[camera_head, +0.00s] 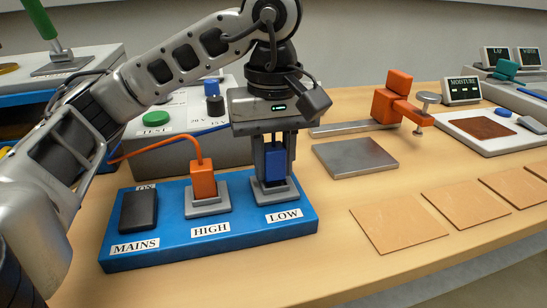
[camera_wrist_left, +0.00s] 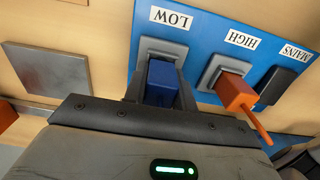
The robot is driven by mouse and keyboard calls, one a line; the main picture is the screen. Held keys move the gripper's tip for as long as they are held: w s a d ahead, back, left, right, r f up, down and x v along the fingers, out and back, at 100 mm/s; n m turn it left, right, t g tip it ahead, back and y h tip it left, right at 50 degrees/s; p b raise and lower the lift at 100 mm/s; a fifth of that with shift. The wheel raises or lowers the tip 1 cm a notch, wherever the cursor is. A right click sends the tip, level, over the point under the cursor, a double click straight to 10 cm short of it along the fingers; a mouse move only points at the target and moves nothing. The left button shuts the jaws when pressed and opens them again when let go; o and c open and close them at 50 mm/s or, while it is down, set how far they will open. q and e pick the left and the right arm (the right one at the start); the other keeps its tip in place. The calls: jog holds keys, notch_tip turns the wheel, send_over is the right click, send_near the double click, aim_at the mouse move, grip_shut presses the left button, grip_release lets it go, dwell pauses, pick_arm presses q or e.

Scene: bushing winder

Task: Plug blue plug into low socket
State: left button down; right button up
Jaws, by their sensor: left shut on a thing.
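The blue plug (camera_head: 274,163) is upright at the grey low socket (camera_head: 269,194), beside the LOW label on the blue panel (camera_head: 260,229). My left gripper (camera_head: 274,172) points down and is shut on the blue plug. In the left wrist view the blue plug (camera_wrist_left: 161,84) sits between the fingers, over the low socket (camera_wrist_left: 163,48). I cannot tell whether it is fully seated. My right gripper is not in view.
An orange plug (camera_head: 203,182) with a cable stands in the HIGH socket, left of the low socket. A black mains switch (camera_head: 138,210) is farther left. A metal plate (camera_head: 355,157) and tan sheets (camera_head: 399,222) lie to the right.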

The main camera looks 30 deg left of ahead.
pick_arm(q)
jog(key=shift+f+b, duration=0.45)
jog(key=shift+f, duration=0.05)
jog(key=shift+r+p, duration=0.5)
jog(key=shift+p, duration=0.05)
dwell(0.4)
dwell(1.1)
jog(key=shift+f, duration=0.45)
dwell(0.3)
jog(key=shift+r, duration=0.15)
jog(key=shift+r, duration=0.25)
dwell(0.4)
